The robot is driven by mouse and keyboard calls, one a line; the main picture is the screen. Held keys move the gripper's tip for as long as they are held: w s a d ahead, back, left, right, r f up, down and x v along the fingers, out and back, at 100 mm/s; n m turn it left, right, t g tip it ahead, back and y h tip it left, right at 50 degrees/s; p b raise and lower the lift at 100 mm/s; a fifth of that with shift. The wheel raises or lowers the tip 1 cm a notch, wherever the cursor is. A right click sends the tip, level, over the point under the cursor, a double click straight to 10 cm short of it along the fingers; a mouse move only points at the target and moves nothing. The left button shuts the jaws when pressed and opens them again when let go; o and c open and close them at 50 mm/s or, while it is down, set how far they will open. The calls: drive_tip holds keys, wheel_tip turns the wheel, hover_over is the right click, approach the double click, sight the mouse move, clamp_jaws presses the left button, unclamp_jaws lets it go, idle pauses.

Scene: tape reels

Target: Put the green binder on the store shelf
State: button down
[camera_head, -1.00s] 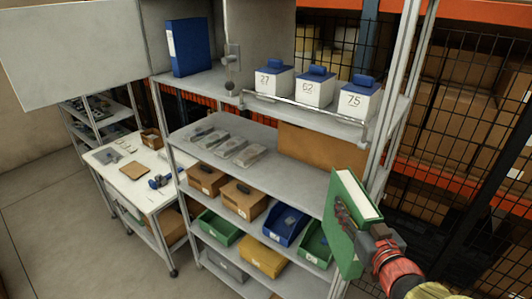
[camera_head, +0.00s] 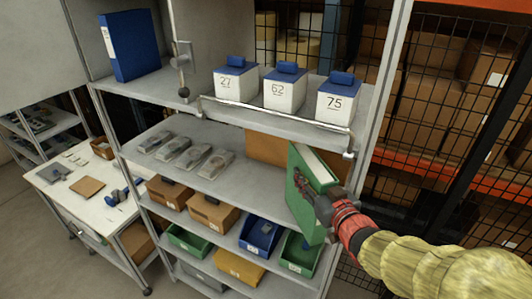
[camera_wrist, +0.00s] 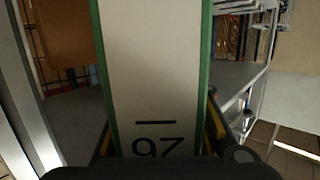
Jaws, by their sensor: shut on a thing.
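The green binder (camera_head: 306,212) is upright and slightly tilted in front of the right end of the store shelf unit. My gripper (camera_head: 325,203) is shut on it, and my arm reaches in from the lower right. In the wrist view the binder's white spine label (camera_wrist: 150,70) with the number 26, upside down, fills the middle between the fingers. The shelf unit has a top shelf (camera_head: 205,98) and a middle shelf (camera_head: 235,190). A blue binder (camera_head: 129,45) stands on the top shelf at the left.
Blue-lidded white boxes 27 (camera_head: 235,78), 62 (camera_head: 285,88) and 75 (camera_head: 336,98) stand on the top shelf behind a metal rail (camera_head: 270,117). Several clear packs (camera_head: 185,152) lie on the middle shelf. An upright post (camera_head: 375,90) is at the right. Lower shelves hold bins.

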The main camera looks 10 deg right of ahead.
drive_tip(key=f+p+x, duration=0.1)
drive_tip(key=p+x, duration=0.3)
drive_tip(key=x, duration=1.2)
drive_tip(key=shift+d+f+b, duration=0.1)
drive_tip(key=shift+f+b, duration=0.15)
drive_tip(key=shift+b, duration=0.05)
drive_tip(key=c, duration=1.3)
unclamp_jaws()
drive_tip(key=shift+s, duration=0.1)
drive_tip(key=shift+o, duration=0.4)
drive_tip(key=shift+r, duration=0.1)
drive_tip(key=b+v, duration=0.2)
drive_tip(key=v, duration=1)
